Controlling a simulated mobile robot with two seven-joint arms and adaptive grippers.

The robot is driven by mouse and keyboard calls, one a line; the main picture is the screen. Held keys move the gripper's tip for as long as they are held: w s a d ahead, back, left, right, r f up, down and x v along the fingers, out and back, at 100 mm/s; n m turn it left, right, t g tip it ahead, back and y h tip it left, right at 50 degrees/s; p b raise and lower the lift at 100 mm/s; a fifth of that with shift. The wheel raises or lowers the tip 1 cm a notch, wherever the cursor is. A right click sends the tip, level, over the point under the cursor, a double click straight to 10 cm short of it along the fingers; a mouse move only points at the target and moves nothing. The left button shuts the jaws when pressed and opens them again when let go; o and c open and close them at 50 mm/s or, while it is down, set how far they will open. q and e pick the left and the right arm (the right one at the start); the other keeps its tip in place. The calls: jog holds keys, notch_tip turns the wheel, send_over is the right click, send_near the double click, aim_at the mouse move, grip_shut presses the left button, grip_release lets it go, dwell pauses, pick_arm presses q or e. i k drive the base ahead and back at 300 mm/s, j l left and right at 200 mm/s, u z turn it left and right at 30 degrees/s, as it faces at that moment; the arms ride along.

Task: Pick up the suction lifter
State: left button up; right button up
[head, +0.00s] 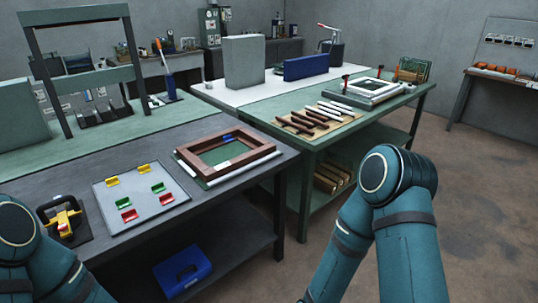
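A yellow device with a red part (65,217) sits on a black base at the left end of the near dark workbench (225,235). It may be the suction lifter, but it is too small to tell for sure. My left arm is at the lower left, close to this device in the picture and partly in front of the bench. My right arm rises at the lower right, in front of the floor. Neither gripper shows in the head view.
A grey tray (141,222) with coloured clips and a brown wooden frame (262,158) lie on the near bench. A blue case (183,270) sits on its lower shelf. The green table (420,95) holds dark and white strips and a pale frame. Open floor lies right.

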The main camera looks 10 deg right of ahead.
aim_at(72, 217)
jog(key=j+u, duration=0.2)
jog(key=u, duration=1.2)
jog(key=i+j, duration=0.95)
jog(key=i, duration=0.15)
jog(key=z, duration=1.05)
